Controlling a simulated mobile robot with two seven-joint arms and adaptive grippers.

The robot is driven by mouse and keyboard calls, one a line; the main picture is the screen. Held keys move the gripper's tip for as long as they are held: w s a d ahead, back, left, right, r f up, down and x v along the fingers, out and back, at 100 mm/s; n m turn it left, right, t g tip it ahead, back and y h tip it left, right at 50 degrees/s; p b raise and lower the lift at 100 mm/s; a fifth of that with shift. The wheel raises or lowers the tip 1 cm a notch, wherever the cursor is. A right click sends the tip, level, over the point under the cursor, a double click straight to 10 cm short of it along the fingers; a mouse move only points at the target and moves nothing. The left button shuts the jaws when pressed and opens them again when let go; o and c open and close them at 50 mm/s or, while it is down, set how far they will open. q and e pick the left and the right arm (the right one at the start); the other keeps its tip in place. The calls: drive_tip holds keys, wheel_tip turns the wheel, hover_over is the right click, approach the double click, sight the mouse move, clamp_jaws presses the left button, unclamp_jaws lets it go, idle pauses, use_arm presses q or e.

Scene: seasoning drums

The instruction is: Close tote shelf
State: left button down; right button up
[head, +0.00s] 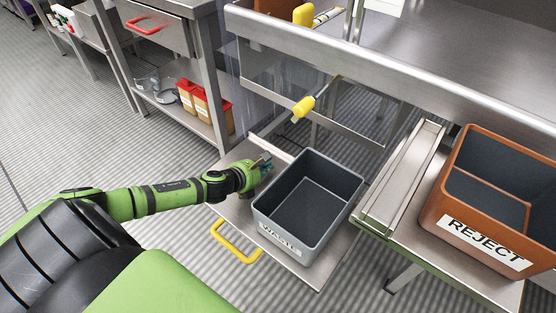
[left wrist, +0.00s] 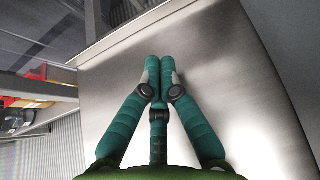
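The tote shelf (head: 319,267) is a flat metal tray, pulled out from under the workbench. It has a yellow handle (head: 234,243) on its front edge. A grey tote (head: 281,217) labelled WASTE stands upright on it, and it looks empty. My left gripper (head: 264,164) is at the left side of the tote, above the shelf's left part, away from the yellow handle. In the left wrist view the teal fingers (left wrist: 159,68) are brought together at the tips with nothing between them, over a bare metal surface (left wrist: 215,65). My right gripper is not in view.
An orange REJECT tote (head: 484,225) stands on the bench at the right, beside a metal chute (head: 401,182). A yellow-tipped tool (head: 304,108) hangs above the grey tote. Red-lidded containers (head: 207,101) sit on a lower shelf at the back left. Open floor lies at the left.

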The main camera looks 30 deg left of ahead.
sight(285, 155)
use_arm(q)
drive_tip(key=w, duration=0.2)
drive_tip(key=w+f, duration=0.1)
drive_tip(key=w, duration=0.2)
drive_tip(key=shift+d+f+b, duration=0.1)
drive_tip(key=shift+d+b, duration=0.1)
drive_tip(key=shift+b, duration=0.15)
drive_tip(key=shift+w, duration=0.5)
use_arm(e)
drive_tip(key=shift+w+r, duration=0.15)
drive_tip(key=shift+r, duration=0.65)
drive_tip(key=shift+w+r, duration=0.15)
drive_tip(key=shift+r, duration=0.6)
use_arm(q)
drive_tip(key=shift+d, duration=0.1)
